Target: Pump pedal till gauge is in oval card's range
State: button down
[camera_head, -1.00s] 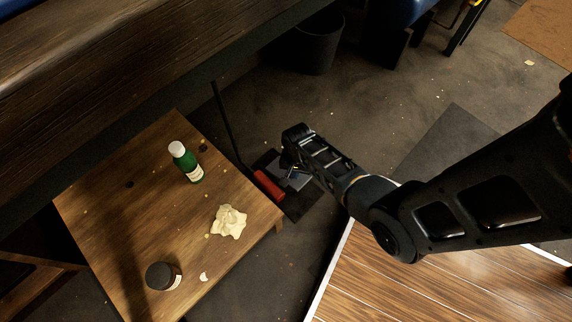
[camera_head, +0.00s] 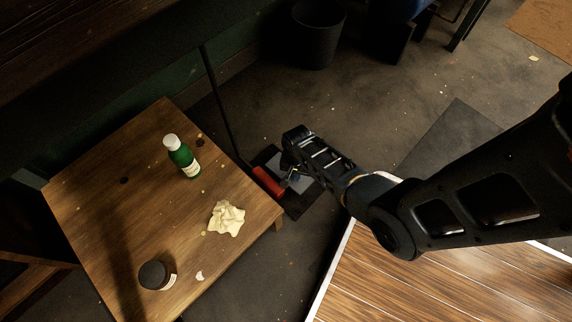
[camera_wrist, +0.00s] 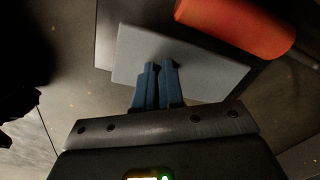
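A foot pump with a red cylinder (camera_head: 267,181) and a grey pedal plate (camera_head: 308,182) sits on the floor beside the low table. In the wrist view the grey plate (camera_wrist: 205,62) lies under my fingertips, and the red cylinder (camera_wrist: 240,22) is at upper right. My gripper (camera_wrist: 160,65) has its two blue fingers close together, with nothing between them. The fingers overlap the plate in the picture; I cannot tell whether they touch it. In the head view my gripper (camera_head: 289,178) is over the pump, partly hidden by my wrist. I see no gauge or oval card.
The wooden table (camera_head: 110,190) holds a green bottle (camera_head: 183,160), a crumpled cloth (camera_head: 227,219) and a dark jar (camera_head: 153,276). A thin black post (camera_head: 220,105) rises behind the pump. A black bin (camera_head: 318,38) stands farther back. Floor between bin and pump is clear.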

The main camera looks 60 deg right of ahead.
jog(key=shift+w+d+f, duration=0.15)
jog(key=shift+w+f, duration=0.05)
jog(key=shift+f, duration=0.1)
jog(key=shift+s+r+p, duration=0.1)
jog(key=shift+r+p, duration=2.2)
jog(key=shift+f, duration=0.25)
jog(key=shift+f+b, duration=2.05)
jog(key=shift+f, duration=0.05)
jog(key=shift+r, duration=0.2)
